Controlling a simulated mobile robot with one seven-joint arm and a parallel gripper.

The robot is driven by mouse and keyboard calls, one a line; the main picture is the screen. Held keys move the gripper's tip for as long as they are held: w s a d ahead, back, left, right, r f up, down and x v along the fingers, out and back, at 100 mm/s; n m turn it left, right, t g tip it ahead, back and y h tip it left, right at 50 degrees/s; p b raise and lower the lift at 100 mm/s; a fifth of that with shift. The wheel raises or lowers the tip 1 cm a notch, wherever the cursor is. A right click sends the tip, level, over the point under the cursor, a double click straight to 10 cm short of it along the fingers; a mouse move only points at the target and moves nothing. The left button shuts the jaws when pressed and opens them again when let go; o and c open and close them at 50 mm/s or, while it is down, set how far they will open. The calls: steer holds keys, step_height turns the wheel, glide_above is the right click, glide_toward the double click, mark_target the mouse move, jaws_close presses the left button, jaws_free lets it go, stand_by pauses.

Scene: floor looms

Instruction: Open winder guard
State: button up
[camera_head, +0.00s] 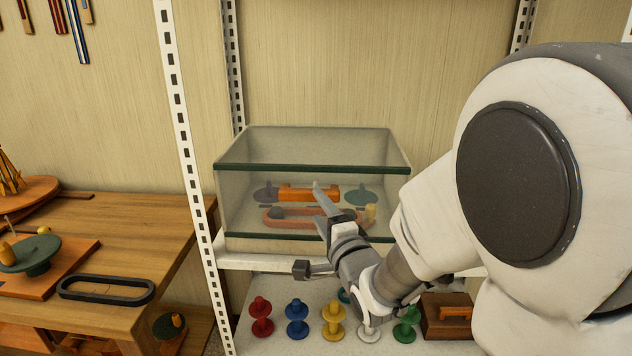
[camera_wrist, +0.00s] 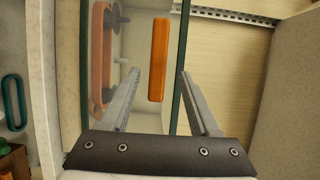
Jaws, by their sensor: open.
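The winder guard (camera_head: 240,190) is a clear glass box with dark green edge strips, standing closed on the white shelf. An orange bar handle (camera_head: 296,191) shows at its front; the wrist view shows the bar (camera_wrist: 159,45) beside the green edge strip (camera_wrist: 182,40). Behind the glass is an orange winder base (camera_head: 285,222) with grey discs and a yellow knob. My gripper (camera_head: 319,203) is open and empty in front of the glass. In the wrist view its fingers (camera_wrist: 160,72) lie on either side of the bar's line. I cannot tell whether they touch it.
Coloured spools (camera_head: 297,318) and a brown box (camera_head: 446,318) stand on the lower shelf. A white slotted upright (camera_head: 186,150) is left of the guard. A wooden table (camera_head: 130,225) with a dark oval ring (camera_head: 106,290) is further left.

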mark_target(311, 197)
steer(key=x, duration=0.7)
steer(key=shift+w+f, duration=0.1)
jaws_close()
stand_by(1.3)
